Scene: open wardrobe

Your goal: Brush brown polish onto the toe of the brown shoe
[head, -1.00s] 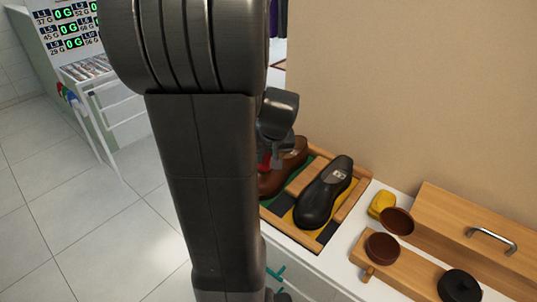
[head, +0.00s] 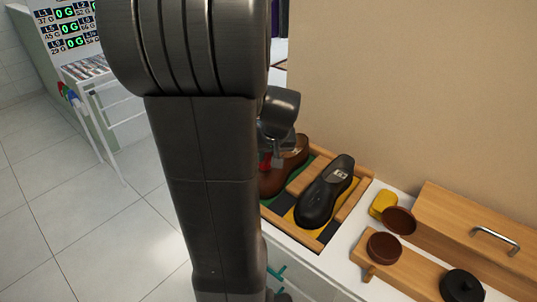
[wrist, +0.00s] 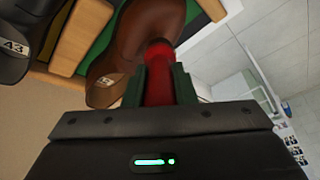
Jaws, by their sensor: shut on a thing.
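The brown shoe (head: 284,174) stands in the left bay of a wooden rack, partly hidden behind my arm in the head view. In the wrist view the brown shoe (wrist: 132,40) fills the upper middle. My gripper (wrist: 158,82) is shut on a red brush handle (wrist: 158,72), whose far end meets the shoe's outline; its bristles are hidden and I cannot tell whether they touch. In the head view the red handle (head: 265,163) shows a little beside the shoe. An open round tin of brown polish (head: 384,246) sits on a wooden board, its brown lid (head: 399,221) tilted beside it.
A black shoe (head: 325,192) stands in the right bay of the rack (head: 306,236). A yellow item (head: 383,204), a closed black tin (head: 461,286) and a wooden box with a metal handle (head: 475,225) are to the right. A wall rises behind.

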